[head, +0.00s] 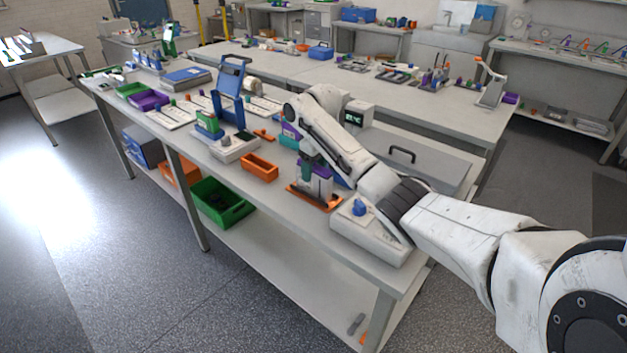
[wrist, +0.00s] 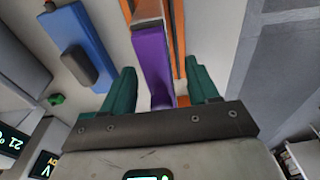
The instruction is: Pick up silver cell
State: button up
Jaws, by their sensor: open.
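My gripper (wrist: 163,90) is open, its two dark green fingers apart on either side of a purple block (wrist: 151,62) in the wrist view. In the head view my gripper (head: 306,171) points down over an orange tray (head: 330,204) at the near end of the bench. A pale silver-grey body with a purple top (head: 318,186) stands on that tray, partly hidden by my gripper. It may be the silver cell, but I cannot tell surely. Whether the fingers touch the purple block is unclear.
A pale box with a blue knob (head: 361,218) stands close on the right. An orange bin (head: 259,168) and a device with a green block (head: 227,143) lie to the left on the bench (head: 290,196). A blue block (wrist: 82,45) shows beside my fingers.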

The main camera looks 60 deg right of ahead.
jog(key=shift+w+f, duration=0.1)
jog(key=shift+f, duration=0.95)
grip_shut()
jog(key=shift+d+r, duration=0.1)
